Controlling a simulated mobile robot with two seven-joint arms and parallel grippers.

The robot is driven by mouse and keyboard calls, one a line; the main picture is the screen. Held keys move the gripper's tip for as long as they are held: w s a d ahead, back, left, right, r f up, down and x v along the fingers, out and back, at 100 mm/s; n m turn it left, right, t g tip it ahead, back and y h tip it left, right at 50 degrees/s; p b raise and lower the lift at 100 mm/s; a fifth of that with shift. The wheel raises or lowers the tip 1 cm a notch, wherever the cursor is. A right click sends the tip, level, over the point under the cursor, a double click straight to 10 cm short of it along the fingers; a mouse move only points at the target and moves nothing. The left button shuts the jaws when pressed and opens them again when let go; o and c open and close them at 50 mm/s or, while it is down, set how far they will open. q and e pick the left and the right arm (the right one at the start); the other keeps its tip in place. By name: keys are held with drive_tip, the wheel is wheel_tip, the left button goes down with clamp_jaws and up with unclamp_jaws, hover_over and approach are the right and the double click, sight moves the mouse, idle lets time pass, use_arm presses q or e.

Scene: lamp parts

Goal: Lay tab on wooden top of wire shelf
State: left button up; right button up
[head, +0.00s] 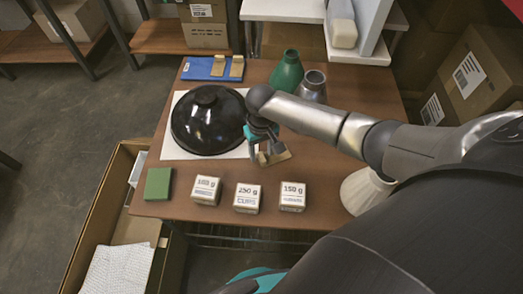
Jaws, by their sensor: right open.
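A tan tab (276,157) is on the brown wooden top (325,150) of the wire shelf, by the right edge of a white sheet. My right gripper (262,150) is open directly over this tab, with its fingertips at or very close to it. The gripper hides part of the tab, and I cannot tell if they touch. Two similar tan tabs (218,66) are on a blue tray (197,68) at the back left of the top. My left gripper is not in view.
A black dome shade (208,122) sits on the white sheet (168,150) left of my gripper. A green cone (287,72) and a metallic cone (313,84) stand behind it. A green block (158,184) and three labelled boxes (247,198) line the front.

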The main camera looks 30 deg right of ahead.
wheel_tip(320, 180, up, 15)
drive_tip(key=p, duration=0.4)
drive_tip(key=shift+s, duration=0.1)
